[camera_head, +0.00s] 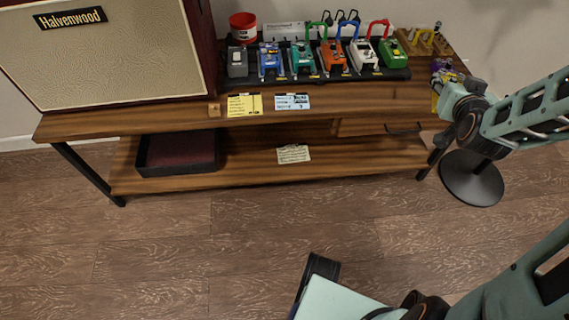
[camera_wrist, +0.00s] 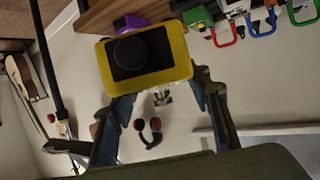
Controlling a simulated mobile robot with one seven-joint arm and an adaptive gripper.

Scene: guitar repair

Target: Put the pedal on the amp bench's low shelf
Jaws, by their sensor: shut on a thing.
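The pedal (camera_wrist: 178,73) is a yellow block with a black panel and round black disc facing the wrist camera, and a purple part behind it. It shows small and partly covered in the head view (camera_head: 441,67). My gripper (camera_wrist: 155,95) is shut on the pedal, with a finger on each side. In the head view my gripper (camera_head: 447,86) is off the right end of the amp bench (camera_head: 340,98), near top level. The bench's low shelf (camera_head: 245,172) is below and left of the gripper, with bare wood in its middle and right.
A dark tray (camera_head: 178,170) fills the shelf's left, and a paper label (camera_head: 293,154) lies mid-shelf. A drawer (camera_head: 375,127) hangs above its right. A row of pedals (camera_head: 335,58) and an amp (camera_head: 115,50) stand on top. A round black base (camera_head: 472,180) is right of the bench.

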